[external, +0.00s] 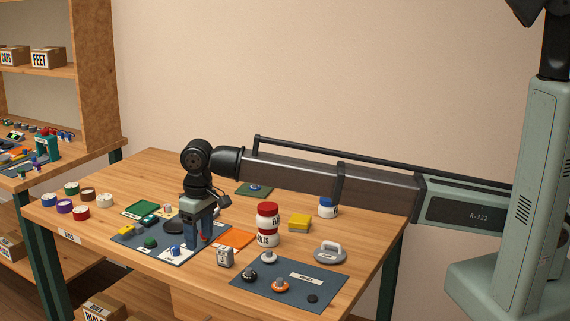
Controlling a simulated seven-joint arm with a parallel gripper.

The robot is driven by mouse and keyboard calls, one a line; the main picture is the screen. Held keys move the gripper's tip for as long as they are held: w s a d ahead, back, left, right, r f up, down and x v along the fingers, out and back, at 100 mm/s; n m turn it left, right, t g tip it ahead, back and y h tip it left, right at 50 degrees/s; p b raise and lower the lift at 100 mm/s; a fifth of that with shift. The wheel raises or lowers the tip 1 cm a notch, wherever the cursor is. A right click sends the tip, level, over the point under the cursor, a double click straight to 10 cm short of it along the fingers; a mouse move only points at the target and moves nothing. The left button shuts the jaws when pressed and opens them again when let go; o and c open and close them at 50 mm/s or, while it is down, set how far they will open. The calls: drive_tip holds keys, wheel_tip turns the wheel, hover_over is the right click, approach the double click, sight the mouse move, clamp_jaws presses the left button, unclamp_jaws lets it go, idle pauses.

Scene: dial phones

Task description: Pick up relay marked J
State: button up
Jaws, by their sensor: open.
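My gripper (199,243) points straight down over the right part of a dark grey mat on the workbench. Its fingers are apart, and I see nothing held between them. Small parts lie on that mat: a yellow one (127,230), a green one (150,243) and a blue-and-white one (175,250). A small grey block (225,257) stands just right of the gripper, apart from it. No letter J is legible at this size, so I cannot tell which part is the relay. The gripper hides some of the mat behind it.
A red-and-white jar (268,222), a yellow block (299,222) and a grey handled tool (330,253) stand to the right. A second dark mat (315,281) holds several knobs. Tape rolls (82,213) sit at the left. Bare wood shows at the back left.

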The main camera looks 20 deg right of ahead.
wheel_tip(320, 180, up, 3)
hover_over(226, 248)
drive_tip(key=shift+h, duration=0.3)
wheel_tip(226, 248, down, 14)
idle(0.3)
drive_tip(key=c, duration=1.1)
